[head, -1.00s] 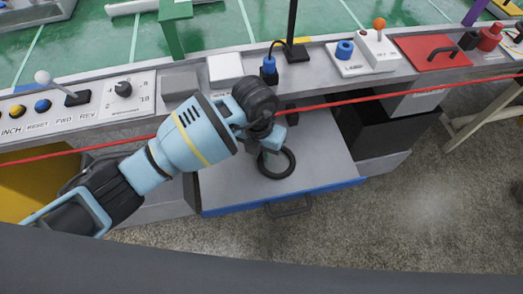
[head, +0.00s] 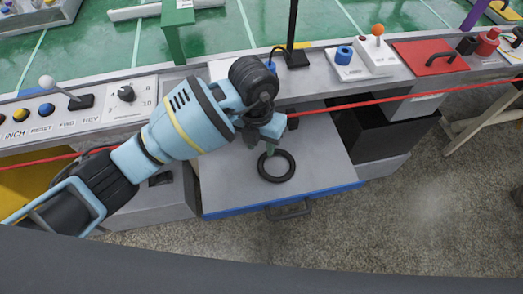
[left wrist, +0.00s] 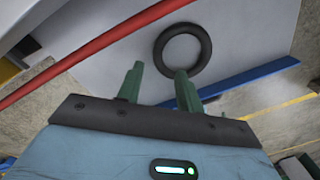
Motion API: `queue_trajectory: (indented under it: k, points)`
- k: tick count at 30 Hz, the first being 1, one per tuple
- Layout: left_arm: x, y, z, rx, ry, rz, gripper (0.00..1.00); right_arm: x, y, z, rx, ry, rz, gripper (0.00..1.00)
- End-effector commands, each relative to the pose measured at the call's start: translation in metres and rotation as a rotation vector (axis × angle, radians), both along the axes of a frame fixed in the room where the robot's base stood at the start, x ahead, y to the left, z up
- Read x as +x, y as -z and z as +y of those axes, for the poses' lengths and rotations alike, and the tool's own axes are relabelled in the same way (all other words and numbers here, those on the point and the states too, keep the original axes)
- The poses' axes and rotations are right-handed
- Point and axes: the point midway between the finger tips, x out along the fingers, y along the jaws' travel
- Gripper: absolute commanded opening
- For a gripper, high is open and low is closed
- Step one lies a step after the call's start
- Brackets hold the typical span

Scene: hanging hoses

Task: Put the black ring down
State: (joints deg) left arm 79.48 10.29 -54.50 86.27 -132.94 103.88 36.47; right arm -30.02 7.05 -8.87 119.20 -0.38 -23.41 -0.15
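The black ring (head: 277,180) lies flat on the grey bottom of the open drawer (head: 325,165), and it also shows in the left wrist view (left wrist: 158,50). My left gripper (head: 269,150) is above the ring's far left edge in the head view. In the left wrist view its two green fingers (left wrist: 160,80) stand apart with nothing between them. The ring is beyond the fingertips and appears clear of them. My right gripper is in neither view.
A red hose (head: 340,105) runs across the drawer, close to my left wrist. The control panel (head: 150,90) with buttons and levers borders the drawer's far side. The drawer has a blue front edge (head: 235,209) and a dark handle. Bare drawer surface lies right of the ring.

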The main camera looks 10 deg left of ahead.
Motion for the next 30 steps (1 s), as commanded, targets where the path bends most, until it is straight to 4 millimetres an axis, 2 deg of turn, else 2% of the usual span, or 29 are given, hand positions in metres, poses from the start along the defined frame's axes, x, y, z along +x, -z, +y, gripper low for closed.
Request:
queue_trajectory:
  k: [1, 6, 12, 25, 28, 30]
  points:
    - [0.002, -0.013, 0.001, -0.001, 0.0, -0.005, 0.36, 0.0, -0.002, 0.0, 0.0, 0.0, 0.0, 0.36]
    - [0.002, -0.041, 0.003, 0.0, -0.001, -0.002, 0.36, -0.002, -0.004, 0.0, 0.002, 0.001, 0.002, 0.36]
    - [0.002, -0.06, 0.004, 0.001, 0.0, 0.0, 0.36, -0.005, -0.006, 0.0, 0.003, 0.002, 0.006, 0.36]
    - [0.0, -0.061, 0.003, -0.008, 0.002, 0.006, 0.36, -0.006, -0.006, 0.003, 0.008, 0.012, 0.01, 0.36]
    - [-0.012, -0.052, -0.008, -0.072, 0.023, 0.043, 0.36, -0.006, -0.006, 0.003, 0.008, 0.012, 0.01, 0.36]
    - [-0.029, -0.04, -0.024, -0.173, 0.047, 0.097, 0.36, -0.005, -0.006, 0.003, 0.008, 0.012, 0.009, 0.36]
